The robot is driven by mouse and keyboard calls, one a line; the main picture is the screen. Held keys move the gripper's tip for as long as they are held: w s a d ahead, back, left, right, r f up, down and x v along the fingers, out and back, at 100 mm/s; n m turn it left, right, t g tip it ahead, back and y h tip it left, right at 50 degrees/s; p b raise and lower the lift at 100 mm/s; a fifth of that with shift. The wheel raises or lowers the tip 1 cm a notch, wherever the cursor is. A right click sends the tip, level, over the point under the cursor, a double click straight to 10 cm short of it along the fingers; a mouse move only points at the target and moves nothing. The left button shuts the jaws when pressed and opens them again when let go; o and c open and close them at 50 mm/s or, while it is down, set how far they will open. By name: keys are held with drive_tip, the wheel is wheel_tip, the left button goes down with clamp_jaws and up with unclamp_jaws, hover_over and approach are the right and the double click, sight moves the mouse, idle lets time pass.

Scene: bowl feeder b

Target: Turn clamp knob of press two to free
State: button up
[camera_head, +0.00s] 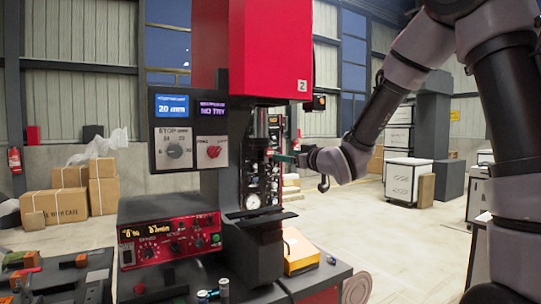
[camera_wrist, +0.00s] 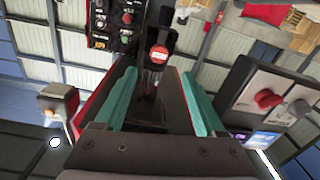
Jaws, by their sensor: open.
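Press two is the tall red machine (camera_head: 265,50) with a "2" plate in the head view. Its dark side panel carries a red knob (camera_head: 214,151) on the right and a dark dial (camera_head: 174,151) on the left; the small lettering is too blurred to read. In the wrist view the red knob (camera_wrist: 267,99) is at the right, outside the fingers. I cannot tell for certain which knob is the clamp knob. My gripper (camera_head: 283,157) is at the press's right side, apart from that panel. Its teal fingers (camera_wrist: 158,78) are open with nothing held between them.
A red control box (camera_head: 168,240) stands below the panel. A yellow box (camera_head: 300,252) and small cylinders (camera_head: 223,288) sit on the bench. A gauge column (camera_head: 262,180) is close to my fingers.

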sight(271, 153)
drive_tip(key=x, duration=0.9)
drive_tip(key=shift+w+a, duration=0.15)
drive_tip(key=shift+w, duration=0.25)
clamp_jaws()
